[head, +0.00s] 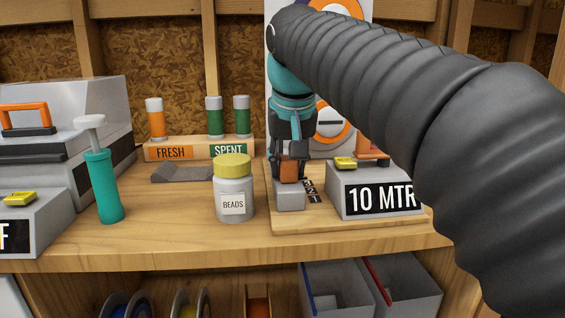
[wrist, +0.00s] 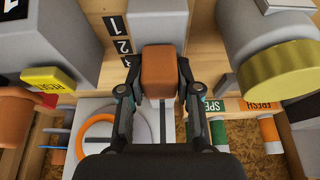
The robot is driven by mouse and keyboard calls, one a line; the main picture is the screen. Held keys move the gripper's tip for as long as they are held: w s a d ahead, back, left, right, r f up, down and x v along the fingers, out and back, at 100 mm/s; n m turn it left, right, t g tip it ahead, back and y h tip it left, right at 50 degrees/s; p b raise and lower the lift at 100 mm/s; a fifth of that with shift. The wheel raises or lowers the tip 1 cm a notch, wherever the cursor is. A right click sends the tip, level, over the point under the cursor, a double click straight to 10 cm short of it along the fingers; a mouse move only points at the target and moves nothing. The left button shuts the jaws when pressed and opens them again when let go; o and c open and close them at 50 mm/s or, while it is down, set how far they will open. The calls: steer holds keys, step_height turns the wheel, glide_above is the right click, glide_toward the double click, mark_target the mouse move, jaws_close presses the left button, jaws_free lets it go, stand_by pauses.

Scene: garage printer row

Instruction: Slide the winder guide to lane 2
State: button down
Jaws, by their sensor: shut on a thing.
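The winder guide is a grey block (head: 289,196) with an upright orange-brown grip on a wooden base board (head: 345,222). My gripper (head: 289,168) comes down from above and is shut on the grip, which also shows between the fingers in the wrist view (wrist: 158,72). Black lane labels (head: 311,191) lie on the board just right of the guide. In the wrist view, label 1 (wrist: 113,24) and label 2 (wrist: 123,46) are readable; a third is mostly hidden by a finger. I cannot tell exactly which label the guide lines up with.
The 10 MTR box (head: 378,188) stands close right of the guide, with a yellow button on top. The beads jar (head: 234,190) stands close to its left. A FRESH/SPENT rack (head: 200,149), a teal plunger (head: 104,180) and grey machines are further left. Open bins sit below.

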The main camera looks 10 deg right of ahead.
mark_target(286, 157)
steer(key=w+p, duration=0.1)
steer(key=w, duration=0.1)
steer(key=shift+w+r, duration=0.15)
steer(key=shift+w, duration=0.35)
steer(key=c, duration=0.8)
jaws_free()
steer(key=shift+s, duration=0.1)
steer(key=v, duration=1.1)
steer(key=shift+s+r, duration=0.1)
steer(key=shift+r, duration=0.25)
